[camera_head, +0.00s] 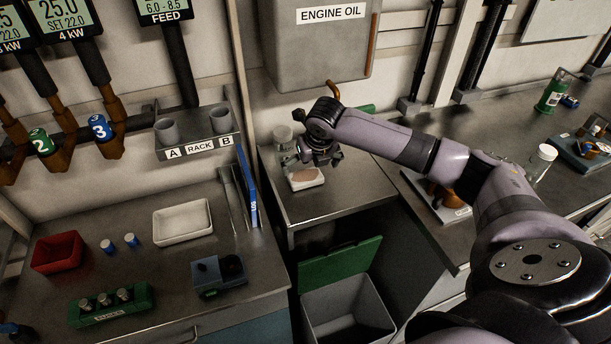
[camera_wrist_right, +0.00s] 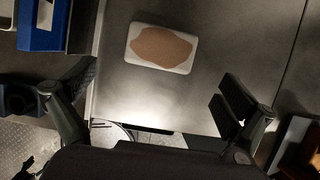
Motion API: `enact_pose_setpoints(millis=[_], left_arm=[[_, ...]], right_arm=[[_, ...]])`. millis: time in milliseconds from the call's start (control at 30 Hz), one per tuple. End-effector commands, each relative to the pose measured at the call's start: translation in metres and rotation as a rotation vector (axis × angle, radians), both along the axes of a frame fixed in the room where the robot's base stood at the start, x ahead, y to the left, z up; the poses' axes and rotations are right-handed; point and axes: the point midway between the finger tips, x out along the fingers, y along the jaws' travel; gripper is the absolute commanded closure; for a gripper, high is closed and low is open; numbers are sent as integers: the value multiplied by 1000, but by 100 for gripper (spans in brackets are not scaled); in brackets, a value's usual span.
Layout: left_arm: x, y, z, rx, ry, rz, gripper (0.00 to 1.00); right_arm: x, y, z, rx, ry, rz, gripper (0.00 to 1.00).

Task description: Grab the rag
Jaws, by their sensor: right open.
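A flat tan rag (camera_head: 306,174) lies on a small white tray (camera_head: 293,186) on the steel counter below the engine oil tank. In the right wrist view the rag (camera_wrist_right: 162,47) lies flat within the rim of the tray (camera_wrist_right: 133,31). My right gripper (camera_head: 312,160) hangs just above and behind the rag in the head view. In the wrist view my right gripper (camera_wrist_right: 160,100) has its two fingers wide apart with nothing between them. The rag is ahead of the fingertips and apart from them. My left gripper is not visible.
A clear jar (camera_head: 283,137) stands behind the tray. A blue upright panel (camera_head: 246,187) is to its left. A grey bin (camera_head: 350,315) with a green lid (camera_head: 340,262) stands below the counter. The counter around the tray is mostly clear.

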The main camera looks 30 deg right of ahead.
Motion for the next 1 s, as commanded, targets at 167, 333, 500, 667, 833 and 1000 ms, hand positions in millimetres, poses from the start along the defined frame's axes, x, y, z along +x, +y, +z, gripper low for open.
enact_pose_setpoints(millis=[167,333,500,667,833,1000], left_arm=[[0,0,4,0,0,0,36],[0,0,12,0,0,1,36],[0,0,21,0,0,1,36],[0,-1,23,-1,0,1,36],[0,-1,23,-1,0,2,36],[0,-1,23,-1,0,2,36]], right_arm=[[7,-1,-15,0,0,0,0],[10,-2,-26,2,2,-1,0],[18,-6,-49,2,2,-1,0],[24,-8,-63,0,-1,0,0],[25,-8,-66,-1,-2,1,0],[25,-8,-66,-1,-2,1,5]])
